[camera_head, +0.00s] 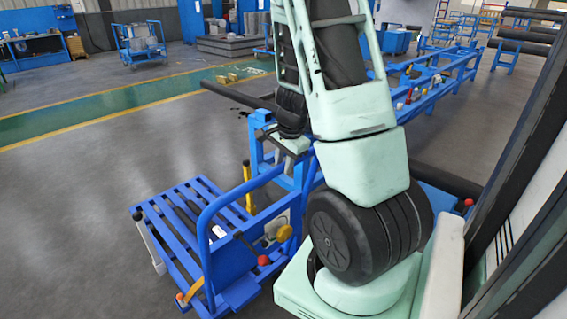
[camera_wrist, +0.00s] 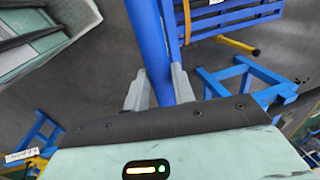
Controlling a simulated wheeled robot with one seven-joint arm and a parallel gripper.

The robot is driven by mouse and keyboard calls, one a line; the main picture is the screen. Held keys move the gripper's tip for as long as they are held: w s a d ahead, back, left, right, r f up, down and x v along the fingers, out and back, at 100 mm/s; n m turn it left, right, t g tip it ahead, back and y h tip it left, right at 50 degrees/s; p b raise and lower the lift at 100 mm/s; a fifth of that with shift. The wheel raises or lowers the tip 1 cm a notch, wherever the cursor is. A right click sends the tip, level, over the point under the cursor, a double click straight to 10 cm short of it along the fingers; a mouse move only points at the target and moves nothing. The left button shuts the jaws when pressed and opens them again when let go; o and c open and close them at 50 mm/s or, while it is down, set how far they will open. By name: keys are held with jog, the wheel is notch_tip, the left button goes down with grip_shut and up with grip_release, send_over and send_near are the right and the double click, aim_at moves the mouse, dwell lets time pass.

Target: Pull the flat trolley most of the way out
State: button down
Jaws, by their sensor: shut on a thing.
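The flat trolley is blue, with a slatted deck (camera_head: 172,232) at lower left in the head view. Its tubular push handle (camera_head: 222,203) rises at the deck's right end. In the wrist view the blue handle bar (camera_wrist: 149,40) runs between the two grey fingers of my gripper (camera_wrist: 157,90). My gripper is shut on this bar. In the head view my gripper (camera_head: 289,149) hangs at the handle's upper far end, partly hidden by my arm. The slatted deck (camera_wrist: 235,17) also shows at the top of the wrist view.
A long blue frame rack (camera_head: 440,78) stands behind my arm, with a dark roller (camera_head: 235,94) sticking out to the left. A yellow post (camera_head: 247,180) stands near the handle. Grey floor (camera_head: 80,185) left of the trolley is clear, up to a green lane (camera_head: 100,103).

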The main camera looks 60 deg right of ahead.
jog(key=shift+s, duration=0.1)
jog(key=c, duration=1.2)
grip_release()
jog(key=shift+o, duration=0.2)
jog(key=shift+r, duration=0.45)
jog(key=s+r+p, duration=0.3)
jog(key=r+p, duration=0.2)
jog(key=r, duration=1.1)
jog(key=shift+a, duration=0.4)
jog(key=shift+s, duration=0.1)
